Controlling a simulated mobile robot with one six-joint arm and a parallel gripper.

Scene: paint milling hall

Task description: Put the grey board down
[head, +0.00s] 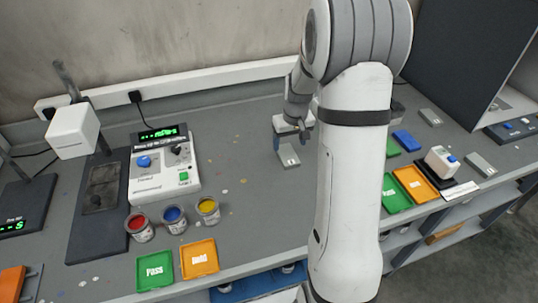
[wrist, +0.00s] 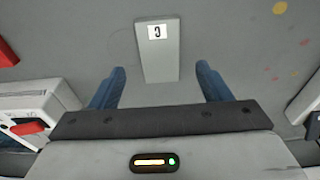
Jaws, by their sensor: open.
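The grey board (head: 288,157) with a small white label lies on the grey bench, just in front of my gripper (head: 293,127). In the wrist view the board (wrist: 158,60) runs lengthwise between my two blue fingers. My gripper (wrist: 161,66) is open, with a gap between each finger and the board's sides. The board's near end lies toward the dark gripper body. In the head view my arm covers the bench to the right of the board.
A control box (head: 163,165) stands left, with red, blue and yellow paint cans (head: 208,211) and green (head: 156,270) and orange (head: 199,259) trays before it. Right of my arm are a blue board (head: 407,140), other grey boards (head: 480,163) and more trays. Bench between is clear.

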